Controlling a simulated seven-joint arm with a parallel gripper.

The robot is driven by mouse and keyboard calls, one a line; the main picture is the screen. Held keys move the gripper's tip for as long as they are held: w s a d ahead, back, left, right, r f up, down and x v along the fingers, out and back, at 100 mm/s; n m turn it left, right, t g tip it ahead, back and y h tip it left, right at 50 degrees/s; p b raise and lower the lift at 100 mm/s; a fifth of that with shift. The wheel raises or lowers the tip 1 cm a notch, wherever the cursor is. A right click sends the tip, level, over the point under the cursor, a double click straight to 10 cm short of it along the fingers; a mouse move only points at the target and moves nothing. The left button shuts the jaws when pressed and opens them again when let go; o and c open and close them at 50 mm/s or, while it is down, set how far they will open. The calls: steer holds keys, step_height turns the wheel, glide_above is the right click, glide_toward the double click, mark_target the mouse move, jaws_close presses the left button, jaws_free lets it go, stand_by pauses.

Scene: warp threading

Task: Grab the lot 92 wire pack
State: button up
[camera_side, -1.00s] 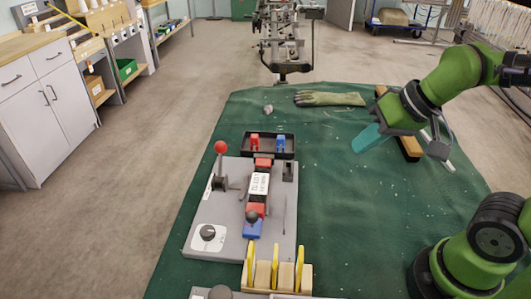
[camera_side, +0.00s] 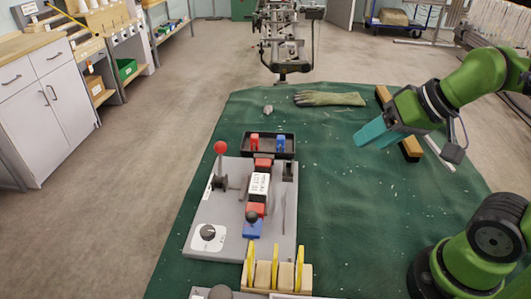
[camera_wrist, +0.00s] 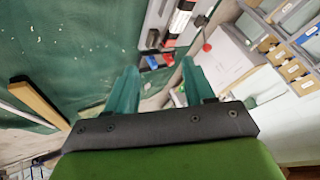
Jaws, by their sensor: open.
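A wire pack (camera_side: 260,184) with a white printed label, dark body and red parts near its ends lies on a grey board (camera_side: 228,180); the print is too small to read surely. It also shows at the top of the wrist view (camera_wrist: 181,21). My gripper (camera_side: 370,137) is in the air to the right of the board and well apart from the pack. In the wrist view its two teal fingers (camera_wrist: 157,82) stand spread with nothing between them.
A black tray (camera_side: 291,152) with red and blue pieces sits behind the pack. A glove (camera_side: 330,99) and a wooden bar (camera_side: 410,146) lie on the green cloth.

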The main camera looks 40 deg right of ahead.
steer(key=o, duration=0.4)
steer(key=shift+c, duration=0.2)
steer(key=m+g+h, duration=0.2)
steer(key=m+g, duration=0.1)
steer(key=g, duration=0.4)
glide_above(257, 197)
step_height(257, 197, down, 6)
steer(key=r+m, duration=0.2)
steer(key=f, duration=1.2)
steer(key=shift+w+d, duration=0.1)
steer(key=shift+w, duration=0.15)
steer(key=shift+s+f, duration=0.15)
steer(key=shift+f, duration=1.15)
steer(key=shift+s+f, duration=0.1)
steer(key=shift+f, duration=1.2)
